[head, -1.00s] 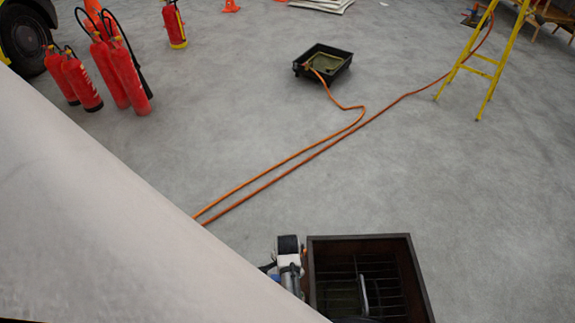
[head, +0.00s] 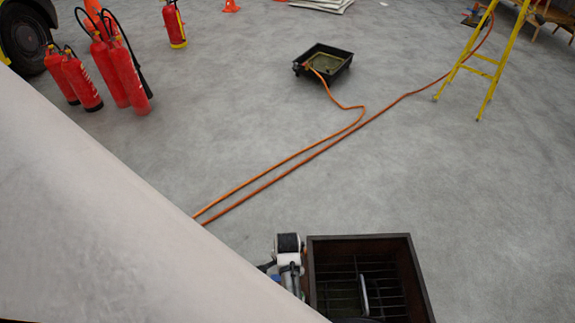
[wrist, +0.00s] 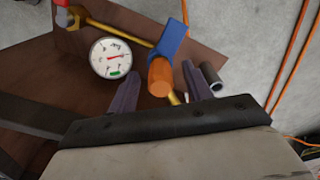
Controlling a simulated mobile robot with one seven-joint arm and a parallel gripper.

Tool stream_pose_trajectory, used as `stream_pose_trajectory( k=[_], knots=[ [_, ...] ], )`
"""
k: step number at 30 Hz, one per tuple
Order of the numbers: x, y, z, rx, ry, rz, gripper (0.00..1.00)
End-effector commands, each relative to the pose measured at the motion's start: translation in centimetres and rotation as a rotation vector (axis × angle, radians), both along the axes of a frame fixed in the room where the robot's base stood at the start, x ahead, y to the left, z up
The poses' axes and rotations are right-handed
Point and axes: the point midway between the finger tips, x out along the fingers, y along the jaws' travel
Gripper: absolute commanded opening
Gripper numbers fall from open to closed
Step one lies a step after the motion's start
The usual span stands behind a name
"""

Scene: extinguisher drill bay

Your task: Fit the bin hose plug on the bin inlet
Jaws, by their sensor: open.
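My gripper (wrist: 161,78) is open in the wrist view, its two purple-grey fingers apart. An orange cylinder with a round end (wrist: 160,76), seemingly the bin hose plug, lies between the fingers in the picture. I cannot tell whether either finger touches it. A blue lever (wrist: 172,40) and a brass pipe (wrist: 122,31) are just beyond it. A short grey tube with an open end (wrist: 212,80) is beside the right finger; I cannot tell if it is the inlet. The brown bin (head: 312,270) stands at the bottom of the head view, and its wall (wrist: 205,57) shows in the wrist view.
Orange hoses (head: 275,174) run across the floor to a black tray (head: 340,74) and past a yellow ladder (head: 480,62). Red extinguishers (head: 127,78) stand at upper left. The middle floor is otherwise clear.

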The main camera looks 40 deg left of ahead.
Motion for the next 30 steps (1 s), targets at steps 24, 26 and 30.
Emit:
stream_pose_trajectory(
  k=[24,26,30],
  knots=[
    [-0.1,0.0,12.4,0.000,0.000,0.000,0.50],
    [-0.1,0.0,12.4,0.000,0.000,0.000,0.50],
    [0.0,0.0,12.4,0.000,0.000,0.000,0.50]
  ],
)
